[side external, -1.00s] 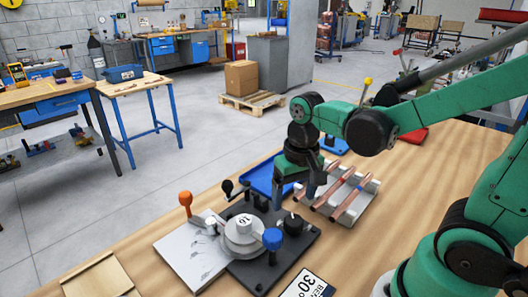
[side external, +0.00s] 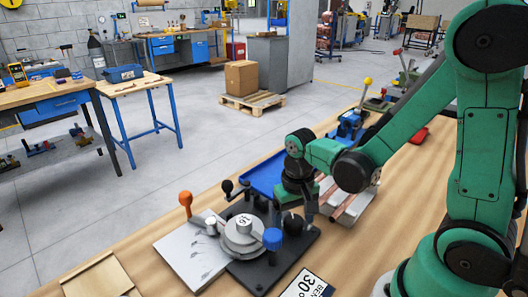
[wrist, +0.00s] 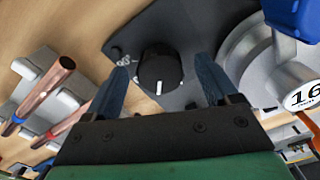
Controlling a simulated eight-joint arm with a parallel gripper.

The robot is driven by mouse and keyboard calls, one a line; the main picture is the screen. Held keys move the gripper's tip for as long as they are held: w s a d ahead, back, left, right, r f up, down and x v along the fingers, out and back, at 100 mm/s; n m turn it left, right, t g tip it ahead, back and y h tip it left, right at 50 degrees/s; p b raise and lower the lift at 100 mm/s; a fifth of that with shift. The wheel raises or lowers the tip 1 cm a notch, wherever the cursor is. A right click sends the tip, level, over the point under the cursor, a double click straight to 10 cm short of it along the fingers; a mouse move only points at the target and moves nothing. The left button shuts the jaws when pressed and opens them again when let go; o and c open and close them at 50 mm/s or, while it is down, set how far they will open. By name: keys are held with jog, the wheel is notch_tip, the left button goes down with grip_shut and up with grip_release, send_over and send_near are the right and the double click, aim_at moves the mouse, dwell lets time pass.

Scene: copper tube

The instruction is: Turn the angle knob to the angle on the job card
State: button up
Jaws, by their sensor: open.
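The angle knob (wrist: 158,70) is a round black dial with a white pointer line, set on a dark plate; a "90" mark shows beside it. In the side view the knob (side external: 292,224) sits at the right of the bender. My gripper (wrist: 165,88) is open, one blue-grey finger on each side of the knob with gaps between; I cannot tell its height above the knob. In the side view my gripper (side external: 300,212) is beside and above the knob. The job card (side external: 308,284) lies on the table at the front, partly cut off, showing "30".
The bender die (side external: 243,236) marked 16 stands beside the knob, with blue (side external: 272,239), orange (side external: 186,199) and black (side external: 227,187) handles. Copper tubes (wrist: 45,90) lie on a grey rack. A blue tray (side external: 266,178) is behind.

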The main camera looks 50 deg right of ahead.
grip_shut()
jog(key=shift+n, duration=0.4)
jog(key=n, duration=0.3)
jog(key=shift+n, duration=2)
grip_release()
